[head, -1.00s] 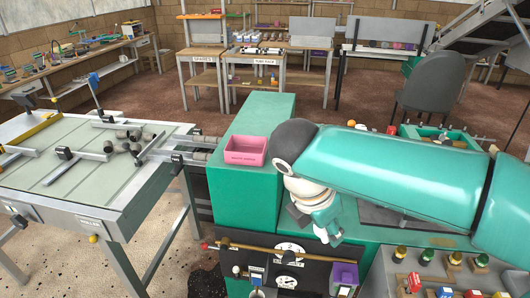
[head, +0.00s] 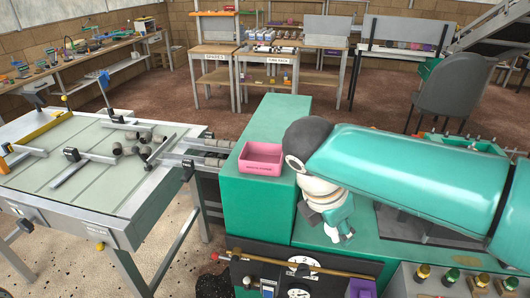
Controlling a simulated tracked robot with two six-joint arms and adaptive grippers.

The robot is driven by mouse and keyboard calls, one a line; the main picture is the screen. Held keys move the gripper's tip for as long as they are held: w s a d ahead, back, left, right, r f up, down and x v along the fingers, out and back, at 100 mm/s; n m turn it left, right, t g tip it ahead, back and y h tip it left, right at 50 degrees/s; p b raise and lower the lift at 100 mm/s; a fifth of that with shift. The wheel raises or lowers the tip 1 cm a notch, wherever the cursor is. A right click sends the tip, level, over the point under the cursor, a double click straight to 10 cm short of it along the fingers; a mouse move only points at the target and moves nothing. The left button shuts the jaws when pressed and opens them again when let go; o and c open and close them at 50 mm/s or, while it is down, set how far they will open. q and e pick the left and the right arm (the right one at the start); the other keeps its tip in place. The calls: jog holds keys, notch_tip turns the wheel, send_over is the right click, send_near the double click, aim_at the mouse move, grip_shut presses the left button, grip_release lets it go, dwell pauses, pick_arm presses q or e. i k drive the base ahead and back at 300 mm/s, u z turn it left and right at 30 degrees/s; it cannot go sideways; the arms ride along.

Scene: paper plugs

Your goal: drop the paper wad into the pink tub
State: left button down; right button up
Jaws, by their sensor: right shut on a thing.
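The pink tub (head: 262,169) stands upright on top of the green box-shaped housing near the middle of the head view. I see no paper in the part of its inside that shows. My right gripper (head: 338,229) points down, to the right of the tub and nearer to me, beside the green housing. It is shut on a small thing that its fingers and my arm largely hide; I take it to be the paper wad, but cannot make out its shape. No other paper wad stands out. My left gripper is not in view.
The green housing (head: 235,205) rises above the lower green deck on the right. Benches stand behind.

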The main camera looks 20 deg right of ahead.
aim_at(262, 158)
jog(key=i, duration=1.25)
jog(key=u, duration=0.05)
